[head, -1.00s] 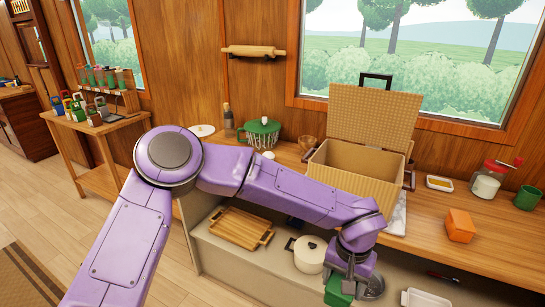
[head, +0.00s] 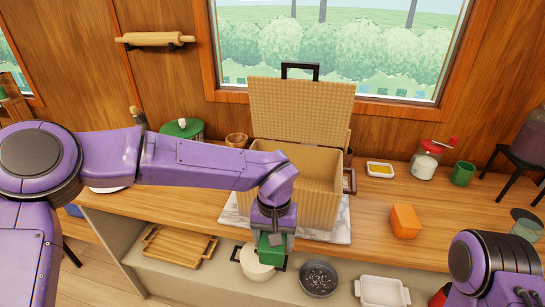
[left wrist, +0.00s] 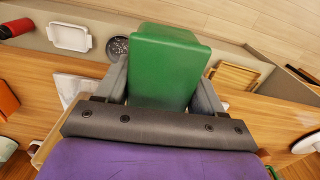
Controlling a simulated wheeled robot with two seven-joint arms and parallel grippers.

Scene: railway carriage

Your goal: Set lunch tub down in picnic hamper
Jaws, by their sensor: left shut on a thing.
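The picnic hamper (head: 326,187) is a tan woven box on the counter below the window. Its lid (head: 300,108) stands open at the back with a black handle on top. The lunch tub (head: 271,248) is a green block-shaped tub. My left gripper (head: 272,237) is shut on it and holds it in front of the hamper, outside it, near the counter's front edge. In the left wrist view the tub (left wrist: 168,65) sits between the two grey fingers. My left forearm crosses the hamper's left front, hiding part of it. My right arm shows at lower right, its gripper out of frame.
The hamper stands on a marble slab (head: 340,231). An orange block-shaped item (head: 404,221), a yellow-filled dish (head: 380,170), a red-topped jar (head: 425,162) and a green mug (head: 462,173) stand to the right. A lower shelf holds a wooden tray (head: 180,247), pot, colander (head: 318,278) and white dish (head: 382,291).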

